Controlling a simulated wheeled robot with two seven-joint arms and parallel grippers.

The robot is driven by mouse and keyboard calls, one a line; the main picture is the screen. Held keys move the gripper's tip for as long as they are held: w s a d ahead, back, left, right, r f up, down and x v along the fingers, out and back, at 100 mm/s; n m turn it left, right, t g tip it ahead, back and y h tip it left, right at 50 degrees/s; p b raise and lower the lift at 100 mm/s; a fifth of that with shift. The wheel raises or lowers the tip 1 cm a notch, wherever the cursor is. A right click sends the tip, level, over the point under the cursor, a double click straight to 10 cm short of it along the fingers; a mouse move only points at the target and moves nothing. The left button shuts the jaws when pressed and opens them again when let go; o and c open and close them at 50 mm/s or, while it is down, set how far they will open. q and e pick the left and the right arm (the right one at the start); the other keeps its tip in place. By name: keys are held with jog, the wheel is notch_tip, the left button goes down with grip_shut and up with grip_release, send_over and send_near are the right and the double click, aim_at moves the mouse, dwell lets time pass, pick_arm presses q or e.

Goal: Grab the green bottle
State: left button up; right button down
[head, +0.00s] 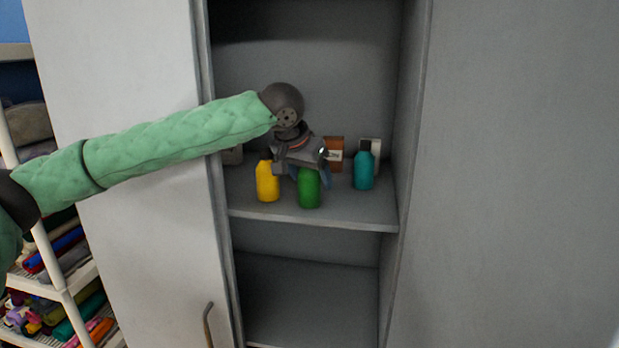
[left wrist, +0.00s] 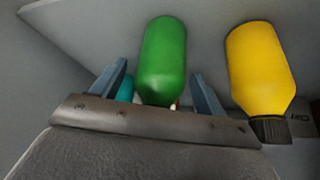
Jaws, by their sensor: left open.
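The green bottle (head: 309,190) stands on the cabinet shelf, near its front edge, between the yellow bottle and the teal bottle. My left gripper (head: 311,178) is at the green bottle, above and behind its top in the head view, and covers part of it. In the left wrist view the green bottle (left wrist: 162,62) shows between the two open fingers of my left gripper (left wrist: 160,88). I cannot tell whether the fingers touch it. My right gripper is in neither view.
A yellow bottle (head: 267,182) stands close on the left, also in the left wrist view (left wrist: 258,62). A teal bottle (head: 363,172) stands on the right, with an orange-brown box (head: 334,152) behind. Cabinet walls bound the shelf (head: 345,212) on both sides.

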pick_arm(q)
jog(key=shift+w+f, duration=0.1)
jog(key=shift+a, duration=0.1)
jog(key=c, duration=1.2)
jog(key=shift+o, duration=0.2)
